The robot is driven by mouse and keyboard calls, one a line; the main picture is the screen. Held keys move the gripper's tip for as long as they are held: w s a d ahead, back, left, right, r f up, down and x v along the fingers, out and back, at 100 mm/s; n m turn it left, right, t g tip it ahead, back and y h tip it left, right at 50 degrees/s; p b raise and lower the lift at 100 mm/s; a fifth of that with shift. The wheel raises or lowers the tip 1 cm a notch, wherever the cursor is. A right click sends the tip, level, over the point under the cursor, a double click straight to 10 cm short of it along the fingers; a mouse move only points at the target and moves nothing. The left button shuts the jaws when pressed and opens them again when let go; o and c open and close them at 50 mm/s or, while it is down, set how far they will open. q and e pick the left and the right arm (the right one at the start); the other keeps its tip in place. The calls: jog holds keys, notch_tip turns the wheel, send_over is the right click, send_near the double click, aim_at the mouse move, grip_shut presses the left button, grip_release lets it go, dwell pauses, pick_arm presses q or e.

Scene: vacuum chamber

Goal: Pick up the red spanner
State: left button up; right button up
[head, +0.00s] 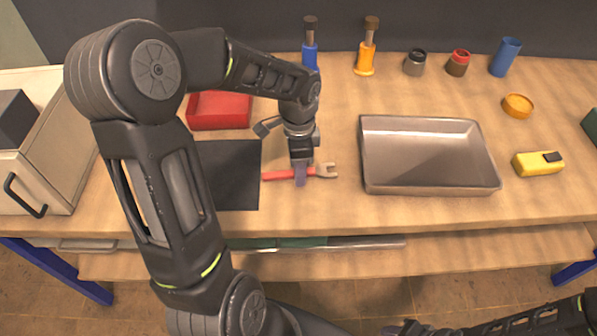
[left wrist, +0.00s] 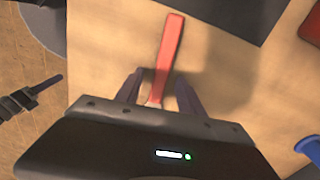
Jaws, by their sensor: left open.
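The red spanner (head: 275,176) lies on the wooden bench, its red handle to the left and its grey open-ended head (head: 327,170) to the right. My left gripper (head: 300,180) is over the spanner, pointing down, with its fingers across the handle near the head. In the left wrist view the handle (left wrist: 167,55) runs up between the two spread fingers of the left gripper (left wrist: 160,82). I see a gap on each side of it. The spanner's head is hidden there by the gripper body. Only dark parts of my right arm show at the bottom right.
A dark mat (head: 230,185) and red tray (head: 219,110) are to the left. A metal tray (head: 430,190) is close on the right. A yellow tool (head: 538,163), an orange lid (head: 518,105) and several small items stand beyond. The bench's front edge is near.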

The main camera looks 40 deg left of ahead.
dwell(0.4)
pick_arm(q)
grip_shut()
dwell(0.5)
